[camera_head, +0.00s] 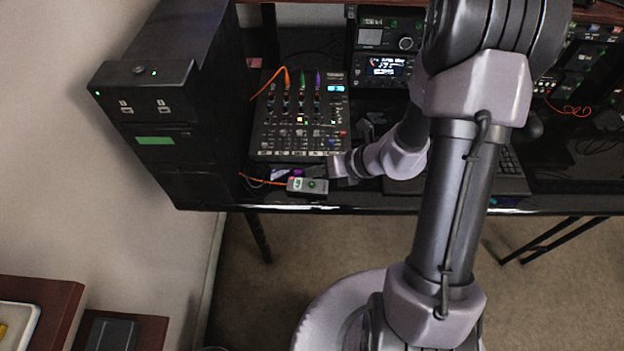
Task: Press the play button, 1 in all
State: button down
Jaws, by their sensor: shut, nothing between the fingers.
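A small grey box (320,190) lies near the front edge of the desk, with an orange cable at its left end. Its top has a small light-and-green patch (297,184) and a dark round green-marked spot (312,184). Which of these is the play button is too small to tell. My gripper (331,172) is shut and empty, just above and right of the box in the picture, pointing left. Whether it touches the box cannot be told. My arm comes in from the right.
A mixer (300,128) with knobs and coloured cables stands directly behind the box. A black cabinet (165,110) stands at the left. Rack units (385,52) stand at the back. A dark keyboard (510,172) lies right of my arm. The desk's front edge (330,208) is close to the box.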

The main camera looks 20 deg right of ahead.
aim_at(315, 186)
notch_tip(315, 186, up, 3)
jog(key=shift+r+p, duration=0.1)
jog(key=shift+p, duration=0.95)
jog(key=s+a+r+n+g, duration=0.1)
jog(key=s+a+r+n, duration=0.3)
jog(key=r+n, duration=0.45)
jog(key=s+a+r+n+g, duration=0.1)
jog(key=s+a+r+n, duration=0.3)
jog(key=r+n, duration=0.45)
jog(key=s+d+r+n+t+h, duration=0.1)
jog(key=s+d+r+n+h, duration=0.2)
jog(key=s+r+n, duration=0.4)
jog(key=s+n+h, duration=0.1)
jog(key=s+n, duration=0.2)
jog(key=n, duration=0.4)
jog(key=shift+s+d+t+h, duration=0.15)
jog(key=shift+t+h, duration=0.15)
jog(key=shift+h, duration=0.1)
